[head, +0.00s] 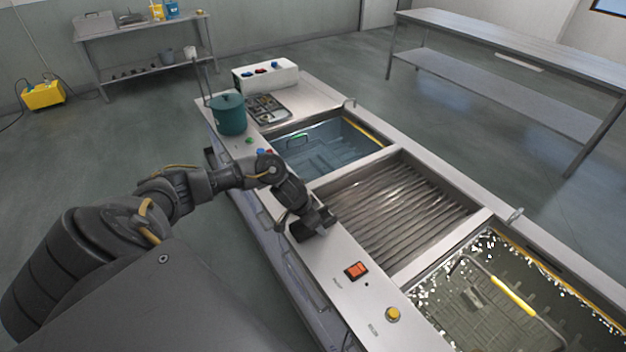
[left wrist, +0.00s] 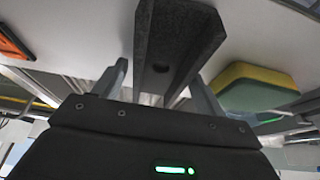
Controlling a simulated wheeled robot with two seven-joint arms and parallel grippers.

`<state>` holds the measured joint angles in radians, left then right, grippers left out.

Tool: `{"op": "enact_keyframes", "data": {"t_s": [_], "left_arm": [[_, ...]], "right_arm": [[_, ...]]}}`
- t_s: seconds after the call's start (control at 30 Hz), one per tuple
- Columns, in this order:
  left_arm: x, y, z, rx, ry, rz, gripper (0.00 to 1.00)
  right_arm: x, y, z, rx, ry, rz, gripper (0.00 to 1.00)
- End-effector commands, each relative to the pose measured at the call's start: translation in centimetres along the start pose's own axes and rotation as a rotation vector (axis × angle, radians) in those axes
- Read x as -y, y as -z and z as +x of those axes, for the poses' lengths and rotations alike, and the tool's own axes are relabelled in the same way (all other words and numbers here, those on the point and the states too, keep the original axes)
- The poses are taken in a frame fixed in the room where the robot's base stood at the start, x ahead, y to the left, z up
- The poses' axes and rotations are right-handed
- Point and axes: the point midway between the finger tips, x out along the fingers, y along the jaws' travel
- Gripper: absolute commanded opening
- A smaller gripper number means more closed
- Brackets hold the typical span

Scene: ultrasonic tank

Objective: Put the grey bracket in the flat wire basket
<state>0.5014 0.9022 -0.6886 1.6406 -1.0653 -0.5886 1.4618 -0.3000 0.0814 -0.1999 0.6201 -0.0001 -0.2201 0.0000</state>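The grey bracket (left wrist: 158,42) is a dark grey angled piece with a round hole, seen close up in the left wrist view. My left gripper (left wrist: 160,72) is open, with one finger on each side of the bracket and a gap showing at the left finger. In the head view my left gripper (head: 314,224) is low over the steel deck beside the ribbed middle bay, and it mostly hides the bracket. A wire basket with a yellow handle (head: 512,296) sits in the near right tank. Another basket with a green handle (head: 296,141) sits in the far tank. I cannot tell which is flat.
The ribbed drain bay (head: 395,205) lies between the tanks. An orange switch (head: 357,270) and a yellow button (head: 392,314) are on the front deck. A yellow and green sponge (left wrist: 258,88) lies beside the bracket. A teal pot (head: 229,115) stands at the far end.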

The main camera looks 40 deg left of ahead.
Motion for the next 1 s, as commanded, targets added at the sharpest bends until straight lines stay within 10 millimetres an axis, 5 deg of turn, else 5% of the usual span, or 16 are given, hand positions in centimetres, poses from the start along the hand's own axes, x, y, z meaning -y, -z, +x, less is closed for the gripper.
{"op": "enact_keyframes", "data": {"t_s": [0.43,0.77,1.0], "left_arm": [[0.1,0.1,-0.1,-0.002,0.001,-0.001,0.13],[0.1,0.5,-0.7,-0.005,0.000,0.000,0.13],[-0.5,1.5,-3.9,-0.006,-0.002,0.004,0.13]], "right_arm": [[0.1,0.0,0.0,0.000,0.001,0.000,0.36],[0.3,0.1,-0.1,-0.001,0.003,0.001,0.36],[0.2,0.1,-0.4,-0.001,0.003,0.001,0.36]]}}
